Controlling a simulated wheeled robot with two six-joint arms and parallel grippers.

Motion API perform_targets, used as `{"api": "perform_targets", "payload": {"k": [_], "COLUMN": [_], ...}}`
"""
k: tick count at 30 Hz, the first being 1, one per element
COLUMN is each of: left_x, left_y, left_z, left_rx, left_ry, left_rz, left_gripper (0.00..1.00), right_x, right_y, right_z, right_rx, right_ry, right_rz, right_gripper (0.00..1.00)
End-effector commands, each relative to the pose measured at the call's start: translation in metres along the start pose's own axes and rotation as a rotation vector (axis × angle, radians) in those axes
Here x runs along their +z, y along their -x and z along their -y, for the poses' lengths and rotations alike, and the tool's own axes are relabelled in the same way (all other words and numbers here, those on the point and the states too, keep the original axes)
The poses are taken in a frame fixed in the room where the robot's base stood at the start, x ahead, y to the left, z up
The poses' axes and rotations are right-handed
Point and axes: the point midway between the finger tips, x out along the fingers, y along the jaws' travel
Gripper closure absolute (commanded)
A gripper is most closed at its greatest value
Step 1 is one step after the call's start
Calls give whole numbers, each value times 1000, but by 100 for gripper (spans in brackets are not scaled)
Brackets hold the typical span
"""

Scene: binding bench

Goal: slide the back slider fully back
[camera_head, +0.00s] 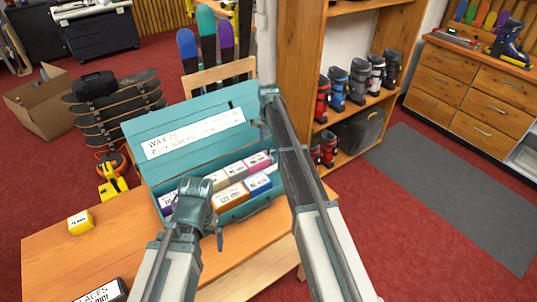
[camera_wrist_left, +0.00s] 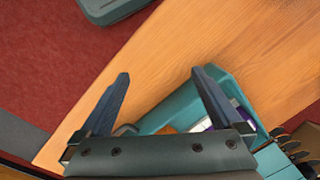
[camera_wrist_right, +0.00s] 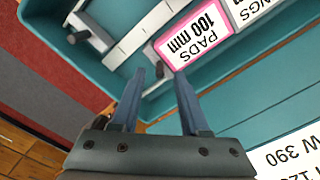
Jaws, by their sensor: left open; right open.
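A teal box (camera_head: 256,206) with a raised lid (camera_head: 165,166) stands on the wooden table. In the right wrist view, pale rails (camera_wrist_right: 128,28) run inside its right end. A grey knob at the end towards the lid looks like the back slider (camera_wrist_right: 158,47); a second grey knob (camera_wrist_right: 85,32) sits towards the front. My right gripper (camera_wrist_right: 158,78) is open and empty, its fingertips just short of the back slider. I cannot tell whether they touch it. In the head view my right arm hides the sliders. My left gripper (camera_wrist_left: 160,76) is open and empty near the box's front.
Several small labelled cartons fill the box, including a pink-edged one (camera_wrist_right: 195,38) beside the back slider. A yellow carton (camera_head: 81,222) and a dark labelled box (camera_head: 103,293) lie on the table (camera_head: 50,260). The table's left part is mostly clear.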

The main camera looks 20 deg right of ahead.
Motion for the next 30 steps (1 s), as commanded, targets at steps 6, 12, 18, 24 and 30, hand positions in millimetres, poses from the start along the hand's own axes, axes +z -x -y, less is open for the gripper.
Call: {"api": "perform_targets", "payload": {"k": [6, 12, 18, 24, 30], "left_x": [-1, -1, -1, -1, -1], "left_y": [-19, -18, -18, -18, -18], "left_z": [-2, -2, -2, -2, -2], "left_rx": [0, 0, 0, 0, 0], "left_ry": [0, 0, 0, 0, 0], "left_rz": [0, 0, 0, 0, 0], "left_gripper": [0, 0, 0, 0, 0], "right_x": [0, 0, 0, 0, 0], "right_y": [-19, -18, -18, -18, -18], "right_z": [0, 0, 0, 0, 0], "right_rx": [0, 0, 0, 0, 0], "right_ry": [0, 0, 0, 0, 0], "right_rz": [0, 0, 0, 0, 0], "right_gripper": [55, 55, 79, 100, 100]}}
